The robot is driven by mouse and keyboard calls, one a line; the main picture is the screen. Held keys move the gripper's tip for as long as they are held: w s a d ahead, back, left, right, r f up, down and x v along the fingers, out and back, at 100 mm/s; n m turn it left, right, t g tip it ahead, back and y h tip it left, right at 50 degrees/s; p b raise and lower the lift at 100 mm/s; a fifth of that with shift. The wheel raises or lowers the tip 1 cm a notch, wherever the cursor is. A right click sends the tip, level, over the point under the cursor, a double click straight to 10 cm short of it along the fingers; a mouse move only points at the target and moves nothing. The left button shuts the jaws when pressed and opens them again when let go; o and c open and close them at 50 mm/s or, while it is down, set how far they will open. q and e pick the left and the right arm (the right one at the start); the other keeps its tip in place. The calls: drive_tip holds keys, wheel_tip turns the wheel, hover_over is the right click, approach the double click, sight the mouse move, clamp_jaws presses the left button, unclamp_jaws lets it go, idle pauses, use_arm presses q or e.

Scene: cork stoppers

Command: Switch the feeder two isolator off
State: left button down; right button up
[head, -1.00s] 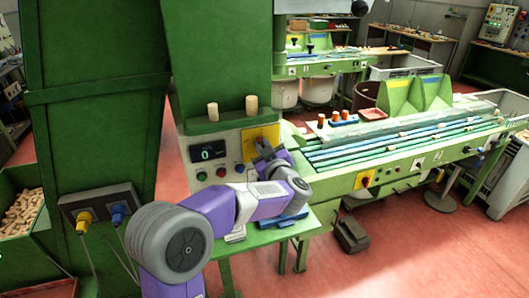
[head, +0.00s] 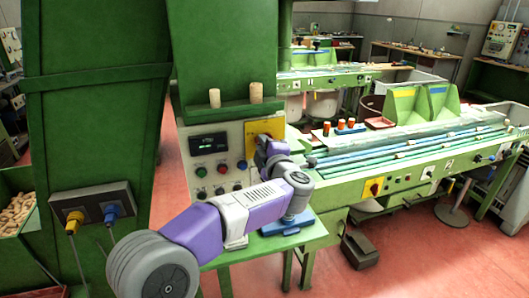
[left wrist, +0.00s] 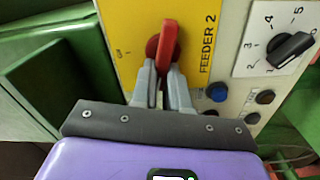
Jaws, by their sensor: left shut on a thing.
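The feeder two isolator is a red handle (left wrist: 168,45) on a yellow plate (left wrist: 127,25) lettered "FEEDER 2" in the left wrist view. The handle lies roughly parallel to the lettering. A small dark mark is on the plate beside it. My left gripper (left wrist: 165,78) is shut on the handle, one grey finger on each side. In the head view the yellow plate (head: 277,127) is at the panel's upper right, and my left gripper (head: 263,147) is in front of it, hiding the handle. My right gripper is not in view.
The grey control panel (head: 228,134) also carries a dark display (head: 208,143), coloured buttons and black knobs. A numbered dial (left wrist: 292,47) and a blue button (left wrist: 217,92) are near the handle. Two corks (head: 256,92) stand on the ledge above. A blue item (head: 287,223) lies on the green shelf below.

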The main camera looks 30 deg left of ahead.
use_arm(q)
drive_tip(key=shift+f+n+b, duration=0.2)
drive_tip(key=shift+n+b, duration=0.35)
drive_tip(key=shift+n, duration=0.15)
drive_tip(key=shift+f+n+b, duration=0.15)
drive_tip(key=shift+n+b, duration=0.4)
drive_tip(key=shift+n, duration=0.15)
drive_tip(key=c, duration=1.1)
unclamp_jaws()
drive_tip(key=shift+r, duration=0.1)
drive_tip(key=v, duration=0.7)
drive_tip(key=shift+s+d, duration=0.15)
drive_tip(key=shift+s, duration=0.1)
